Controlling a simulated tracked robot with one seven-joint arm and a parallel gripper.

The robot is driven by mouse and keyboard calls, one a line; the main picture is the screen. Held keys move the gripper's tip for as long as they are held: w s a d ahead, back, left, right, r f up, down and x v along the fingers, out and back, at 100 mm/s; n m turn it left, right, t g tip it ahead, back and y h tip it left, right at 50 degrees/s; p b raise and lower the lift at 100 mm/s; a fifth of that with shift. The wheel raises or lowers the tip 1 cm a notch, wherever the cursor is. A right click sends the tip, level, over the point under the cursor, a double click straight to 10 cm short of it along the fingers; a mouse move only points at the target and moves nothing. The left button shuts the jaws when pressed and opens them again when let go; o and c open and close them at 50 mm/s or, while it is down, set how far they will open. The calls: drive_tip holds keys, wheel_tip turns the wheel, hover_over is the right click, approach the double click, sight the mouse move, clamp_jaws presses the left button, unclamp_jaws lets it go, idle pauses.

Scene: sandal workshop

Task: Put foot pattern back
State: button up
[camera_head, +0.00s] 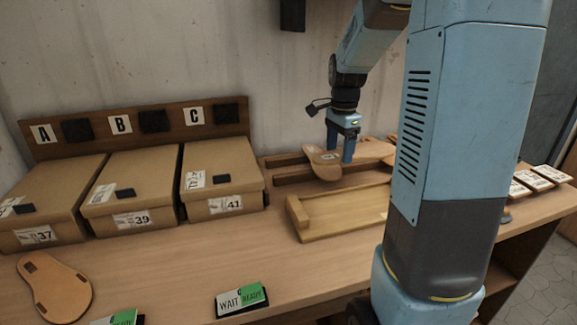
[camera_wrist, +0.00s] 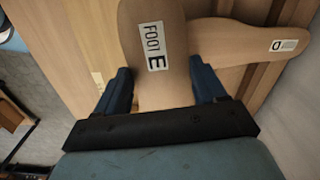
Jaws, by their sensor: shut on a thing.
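A brown sole-shaped foot pattern (camera_head: 322,168) is between the fingers of my gripper (camera_head: 339,154), at the slatted wooden rack (camera_head: 293,178) at the back of the bench. The wrist view shows this pattern (camera_wrist: 152,20) with a white label reading "FOOT E", and the blue fingers of my gripper (camera_wrist: 163,78) are shut on it from both sides. A second pattern (camera_wrist: 235,42) with a smaller label lies beside it at the right; it also shows behind my gripper in the head view (camera_head: 372,149). Whether the held pattern touches the rack is unclear.
A shallow wooden tray (camera_head: 345,214) stands in front of the rack. Boxes marked 37 (camera_head: 45,205), 39 (camera_head: 130,190) and 41 (camera_head: 222,178) stand at the left. Another sole shape (camera_head: 55,288) lies front left. A wait/ready sign (camera_head: 241,300) stands at the front edge. The bench middle is clear.

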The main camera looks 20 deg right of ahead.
drive_tip(key=s+a+r+n, duration=0.1)
drive_tip(key=a+r+n, duration=0.25)
drive_tip(key=a, duration=0.35)
drive_tip(key=s+a+r+n, duration=0.1)
drive_tip(key=a+r+n, duration=0.25)
drive_tip(key=a, duration=0.35)
drive_tip(key=shift+n, duration=0.4)
drive_tip(key=shift+w+d+f, duration=0.1)
drive_tip(key=shift+w+f, duration=3.35)
drive_tip(key=shift+w, duration=0.15)
drive_tip(key=shift+w+f, duration=3.4)
drive_tip(key=shift+w, duration=0.15)
drive_tip(key=shift+f, duration=0.6)
drive_tip(key=o, duration=1.1)
drive_tip(key=shift+c, duration=0.2)
drive_tip(key=shift+r, duration=0.1)
